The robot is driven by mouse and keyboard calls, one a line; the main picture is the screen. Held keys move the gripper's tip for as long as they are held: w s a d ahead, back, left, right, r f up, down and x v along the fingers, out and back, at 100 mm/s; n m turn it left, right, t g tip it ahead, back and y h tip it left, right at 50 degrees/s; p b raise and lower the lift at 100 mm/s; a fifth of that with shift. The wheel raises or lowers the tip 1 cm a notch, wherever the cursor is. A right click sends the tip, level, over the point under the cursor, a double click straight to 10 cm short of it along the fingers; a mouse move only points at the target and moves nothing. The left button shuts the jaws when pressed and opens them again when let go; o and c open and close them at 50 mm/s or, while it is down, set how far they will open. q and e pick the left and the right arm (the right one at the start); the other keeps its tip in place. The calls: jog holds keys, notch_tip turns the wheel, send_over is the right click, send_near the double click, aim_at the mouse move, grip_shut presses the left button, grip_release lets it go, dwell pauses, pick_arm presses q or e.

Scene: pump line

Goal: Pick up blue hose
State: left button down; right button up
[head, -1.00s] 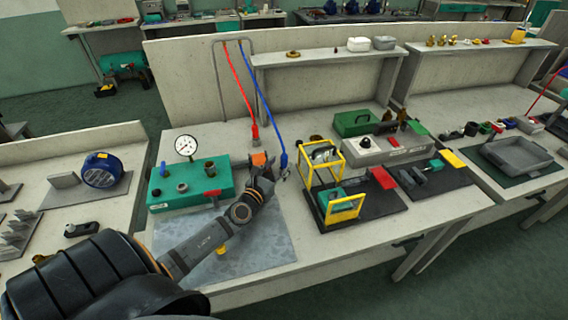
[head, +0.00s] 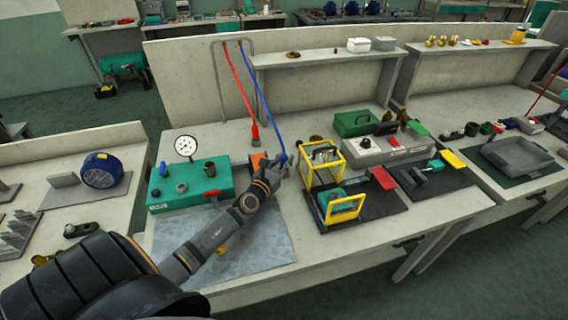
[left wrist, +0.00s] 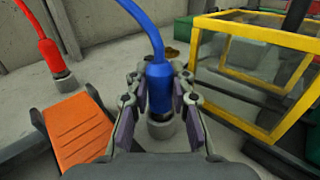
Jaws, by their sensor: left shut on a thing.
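The blue hose (head: 264,97) hangs from the grey pipe frame at the back of the bench. Its blue end fitting shows in the left wrist view (left wrist: 159,88), upright, with a grey collar (left wrist: 161,128) at its lower end. My left gripper (head: 284,163) is at this end fitting. In the left wrist view the left gripper's fingers (left wrist: 160,108) are on both sides of the fitting, shut on it. In the head view the gripper partly hides the hose end. My right gripper is not in view.
A red hose (head: 239,88) hangs to the left of the blue one. A green box with a gauge (head: 190,188) stands left of my arm. A yellow-framed stand (head: 322,165) is close on the right. An orange piece (left wrist: 77,130) lies left of the gripper.

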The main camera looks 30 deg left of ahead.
aim_at(284, 155)
pick_arm(q)
jog(key=shift+r, duration=0.15)
jog(key=shift+r+p, duration=0.4)
jog(key=shift+p, duration=0.05)
notch_tip(284, 155, up, 3)
jog(key=p, duration=0.2)
jog(key=shift+f+p, duration=0.1)
jog(key=shift+p, duration=0.2)
jog(key=s+d+r+p, duration=0.5)
jog(key=s+r+p, duration=0.5)
jog(key=s+r, duration=0.3)
jog(key=shift+d+r+p, duration=0.15)
jog(key=shift+r+p, duration=0.2)
jog(key=shift+r, duration=0.25)
jog(key=shift+f, duration=0.1)
